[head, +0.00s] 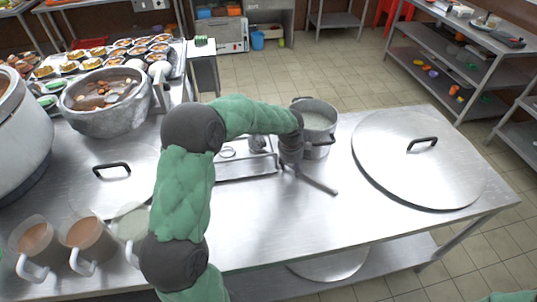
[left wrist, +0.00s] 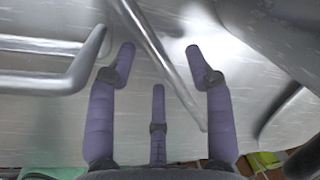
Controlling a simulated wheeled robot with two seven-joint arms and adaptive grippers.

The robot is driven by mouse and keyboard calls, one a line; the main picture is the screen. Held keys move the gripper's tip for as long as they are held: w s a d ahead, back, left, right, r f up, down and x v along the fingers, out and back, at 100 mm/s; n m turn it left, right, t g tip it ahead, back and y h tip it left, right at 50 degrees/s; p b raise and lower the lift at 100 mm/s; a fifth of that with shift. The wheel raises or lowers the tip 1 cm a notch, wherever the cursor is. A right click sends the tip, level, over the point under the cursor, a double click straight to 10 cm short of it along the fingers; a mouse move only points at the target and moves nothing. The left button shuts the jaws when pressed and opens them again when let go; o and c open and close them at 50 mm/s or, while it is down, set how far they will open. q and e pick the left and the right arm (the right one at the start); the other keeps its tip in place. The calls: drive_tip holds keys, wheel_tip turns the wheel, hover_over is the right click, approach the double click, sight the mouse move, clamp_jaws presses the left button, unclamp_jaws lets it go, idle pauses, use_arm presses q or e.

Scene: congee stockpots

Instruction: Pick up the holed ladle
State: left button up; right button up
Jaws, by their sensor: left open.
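My left gripper (head: 290,160) is open and points down beside the metal tray (head: 248,167), between it and the small pot. In the head view this handle (head: 320,184) sticks out toward the lower right from under the gripper. The ladle's bowl end is hidden by my gripper and arm, so its holes cannot be seen. My right gripper is out of view.
A small two-handled pot (head: 318,125) stands close behind the gripper. A large round lid (head: 400,165) lies on the right of the steel table (head: 300,225). Mugs (head: 85,240), another lid (head: 115,185) and a big pot (head: 110,115) are at the left.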

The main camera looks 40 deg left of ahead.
use_arm(q)
drive_tip(key=shift+w+f, duration=0.1)
drive_tip(key=shift+f, duration=0.3)
drive_tip(key=shift+r, duration=0.1)
clamp_jaws()
drive_tip(key=shift+r, duration=0.15)
